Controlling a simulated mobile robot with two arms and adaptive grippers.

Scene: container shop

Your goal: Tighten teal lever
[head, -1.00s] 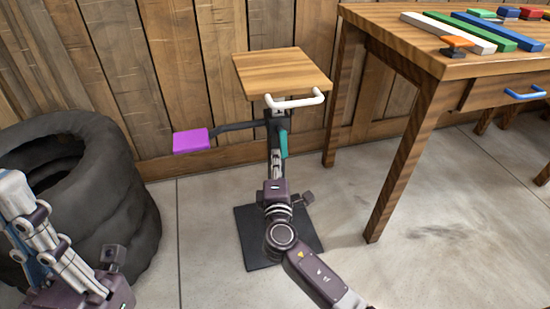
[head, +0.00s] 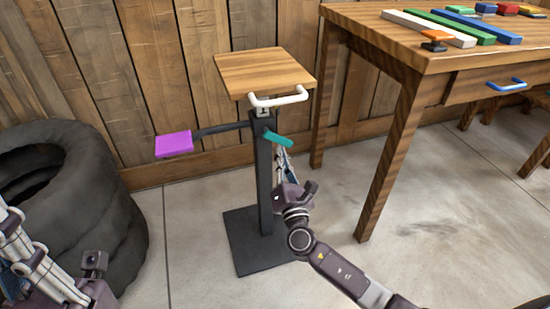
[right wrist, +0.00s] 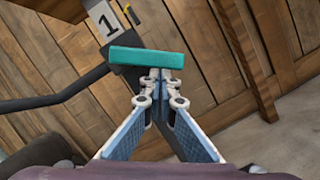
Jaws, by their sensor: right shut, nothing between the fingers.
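The teal lever (head: 278,139) sits on the upper part of a dark post (head: 264,180), sticking out to the right and slightly down. In the right wrist view the teal lever (right wrist: 146,58) lies across the picture just beyond my fingertips. My right gripper (head: 283,152) is shut and empty just below the lever; its closed tips also show in the right wrist view (right wrist: 158,76). They are at or very near the lever's edge; I cannot tell whether they touch. My left gripper (head: 12,235) is partly cut off at the left edge, away from the post.
The post carries a wooden top (head: 265,70) with a white handle (head: 278,99) and a magenta pad (head: 174,144) on a dark arm. Stacked tires (head: 110,215) stand left. A wooden table (head: 395,65) with coloured bars stands right. Floor between post and table is clear.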

